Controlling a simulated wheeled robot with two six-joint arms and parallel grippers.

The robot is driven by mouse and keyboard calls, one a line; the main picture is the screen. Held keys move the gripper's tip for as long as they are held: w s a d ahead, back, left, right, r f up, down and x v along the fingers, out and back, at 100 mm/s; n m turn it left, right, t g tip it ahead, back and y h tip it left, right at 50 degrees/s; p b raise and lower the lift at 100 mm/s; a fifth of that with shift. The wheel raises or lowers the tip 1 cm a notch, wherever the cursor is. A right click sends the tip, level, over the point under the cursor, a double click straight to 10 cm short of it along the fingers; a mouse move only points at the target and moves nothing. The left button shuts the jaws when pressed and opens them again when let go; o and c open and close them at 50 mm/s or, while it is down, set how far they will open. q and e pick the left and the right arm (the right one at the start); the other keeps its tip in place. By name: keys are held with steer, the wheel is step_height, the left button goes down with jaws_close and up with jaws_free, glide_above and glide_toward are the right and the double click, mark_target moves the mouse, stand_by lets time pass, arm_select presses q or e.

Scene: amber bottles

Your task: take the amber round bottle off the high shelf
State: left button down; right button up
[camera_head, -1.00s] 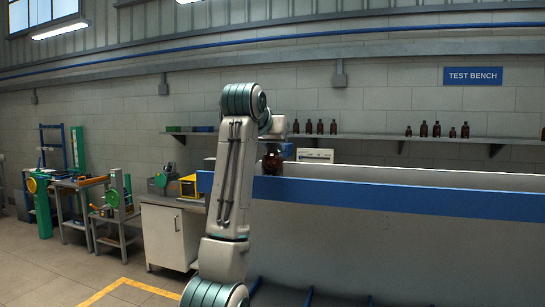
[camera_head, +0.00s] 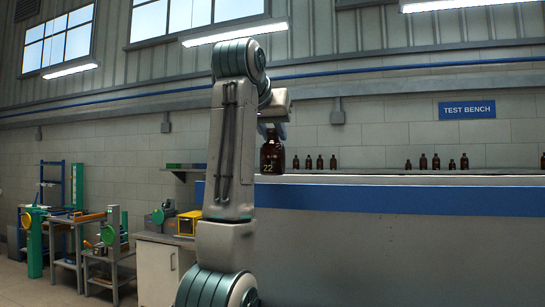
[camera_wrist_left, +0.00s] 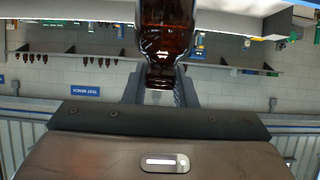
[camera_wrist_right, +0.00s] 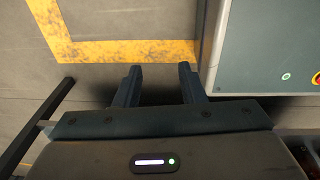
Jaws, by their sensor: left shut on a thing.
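The amber round bottle (camera_head: 271,156) is upright, dark brown glass, with a pale "22" on its side. It shows just above the front edge of the high shelf (camera_head: 400,199), which has a blue front band. I cannot tell whether its base touches the shelf. My left gripper (camera_head: 272,130) is shut on its neck from above. In the left wrist view the bottle (camera_wrist_left: 166,38) appears upside down, its neck between the left fingers (camera_wrist_left: 161,90). My right gripper (camera_wrist_right: 160,85) is open and empty, above the floor in the right wrist view.
Several smaller amber bottles (camera_head: 320,163) stand in the background, with another group (camera_head: 436,162) further right. A bench with a yellow box (camera_head: 188,222) is at left. In the right wrist view a grey cabinet (camera_wrist_right: 262,45) stands close to the right gripper.

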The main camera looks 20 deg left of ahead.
arm_select(q)
steer(key=s+d+b, duration=0.1)
steer(key=s+b, duration=0.5)
steer(key=b, duration=0.5)
steer(key=shift+d+r, duration=0.2)
steer(key=shift+d, duration=0.2)
